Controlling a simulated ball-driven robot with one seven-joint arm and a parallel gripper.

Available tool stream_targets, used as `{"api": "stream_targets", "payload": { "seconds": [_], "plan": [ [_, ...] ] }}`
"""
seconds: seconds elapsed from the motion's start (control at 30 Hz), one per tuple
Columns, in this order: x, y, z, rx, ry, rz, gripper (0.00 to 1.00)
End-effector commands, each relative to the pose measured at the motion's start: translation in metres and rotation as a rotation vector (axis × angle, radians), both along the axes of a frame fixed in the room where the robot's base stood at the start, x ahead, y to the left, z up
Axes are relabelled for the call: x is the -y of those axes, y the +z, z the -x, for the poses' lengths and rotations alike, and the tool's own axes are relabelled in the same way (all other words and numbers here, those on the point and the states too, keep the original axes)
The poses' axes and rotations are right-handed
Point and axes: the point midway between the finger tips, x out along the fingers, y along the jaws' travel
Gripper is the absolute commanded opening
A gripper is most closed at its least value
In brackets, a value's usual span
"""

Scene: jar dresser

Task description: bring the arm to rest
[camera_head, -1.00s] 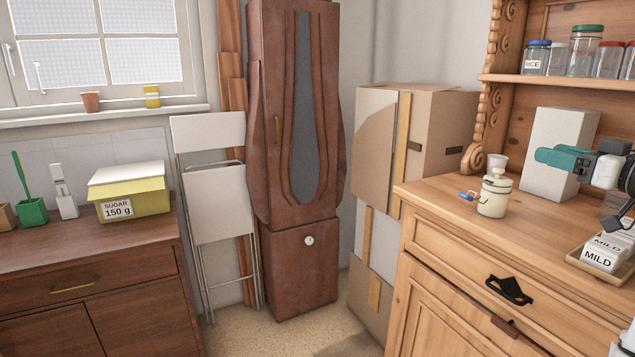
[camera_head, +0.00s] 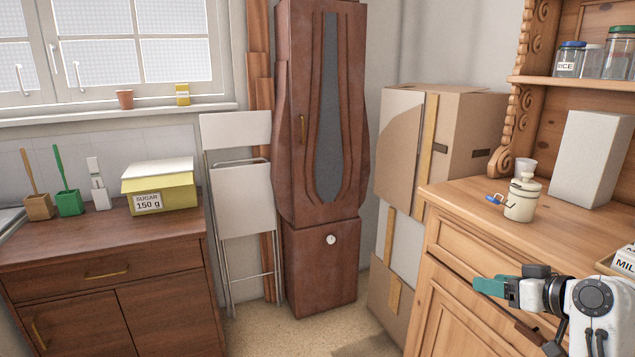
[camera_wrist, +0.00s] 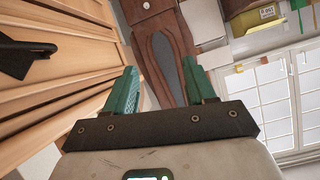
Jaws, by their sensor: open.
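My gripper (camera_head: 492,286) has green fingers and shows at the lower right of the head view, in front of the pine dresser's (camera_head: 470,235) drawer front and below its top. In the wrist view my gripper (camera_wrist: 160,88) has its two green fingers apart with nothing between them. The wrist view is tilted, with the dresser front at the left and the tall brown clock-like cabinet (camera_wrist: 165,60) beyond the fingers. My arm is bent at the right edge of the head view.
A cream jar (camera_head: 521,200) with a blue-tipped handle stands on the dresser top, near a white box (camera_head: 590,160). Cardboard boxes (camera_head: 455,130) lean beside the cabinet. A dark sideboard (camera_head: 100,260) with a yellow sugar box (camera_head: 165,192) is at the left. Floor (camera_head: 300,335) is clear between.

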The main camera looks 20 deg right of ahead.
Motion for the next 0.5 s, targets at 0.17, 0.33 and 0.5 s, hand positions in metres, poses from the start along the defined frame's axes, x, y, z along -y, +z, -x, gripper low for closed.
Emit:
{"api": "stream_targets", "payload": {
  "seconds": [0.17, 0.33, 0.5],
  "plan": [
    [-0.079, -0.101, 0.032, -0.24, 0.033, -0.038, 0.55],
    [-0.144, -0.178, 0.091, -0.475, 0.052, -0.032, 0.55],
    [-0.194, -0.234, 0.171, -0.708, 0.066, 0.016, 0.55]
  ]
}}
